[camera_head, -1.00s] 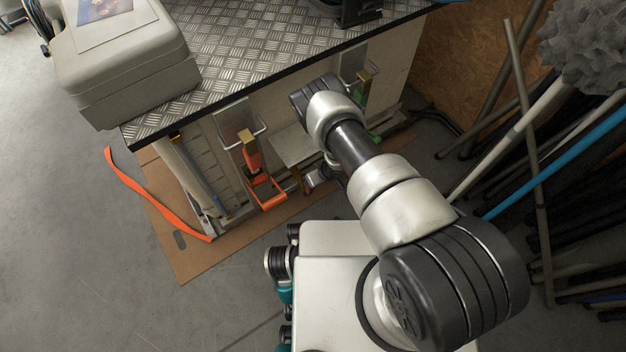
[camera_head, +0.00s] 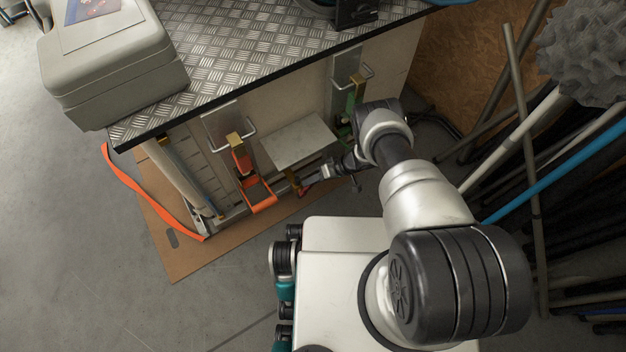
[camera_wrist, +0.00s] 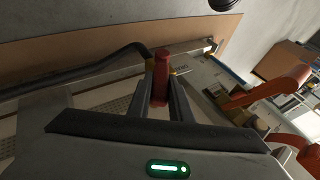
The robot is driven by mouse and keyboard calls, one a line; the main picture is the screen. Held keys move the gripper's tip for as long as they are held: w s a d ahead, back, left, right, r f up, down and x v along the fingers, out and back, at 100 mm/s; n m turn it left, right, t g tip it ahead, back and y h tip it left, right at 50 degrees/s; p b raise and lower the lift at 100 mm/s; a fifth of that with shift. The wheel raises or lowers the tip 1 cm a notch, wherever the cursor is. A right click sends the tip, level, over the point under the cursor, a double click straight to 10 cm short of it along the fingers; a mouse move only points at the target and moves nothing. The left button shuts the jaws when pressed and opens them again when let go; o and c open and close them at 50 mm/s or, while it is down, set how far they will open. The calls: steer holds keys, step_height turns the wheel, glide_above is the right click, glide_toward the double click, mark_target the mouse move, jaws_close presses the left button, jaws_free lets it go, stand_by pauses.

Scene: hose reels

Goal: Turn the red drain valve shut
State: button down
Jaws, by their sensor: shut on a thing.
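The red drain valve handle (camera_wrist: 161,80) shows in the wrist view as a short red bar standing between my two dark fingers. My gripper (camera_wrist: 162,68) is shut on it, one finger on each side. In the head view my gripper (camera_head: 316,181) is low beside the bench front, and a small red part of the valve (camera_head: 304,191) shows at its tip, below a pale panel. The valve's body is mostly hidden.
An orange lever (camera_head: 262,194) and a green one (camera_head: 347,112) stand left and right of my gripper. A grey case (camera_head: 115,65) sits on the metal-topped bench (camera_head: 240,50). Pipes (camera_head: 520,140) lean at the right. A dark hose (camera_wrist: 85,68) passes close to my fingers.

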steer(key=c, duration=1.6)
jaws_free()
steer(key=shift+d+r, duration=0.2)
steer(key=d, duration=1.2)
steer(key=shift+s+d+r, duration=0.2)
steer(key=shift+d+r, duration=0.05)
steer(key=shift+c, duration=0.4)
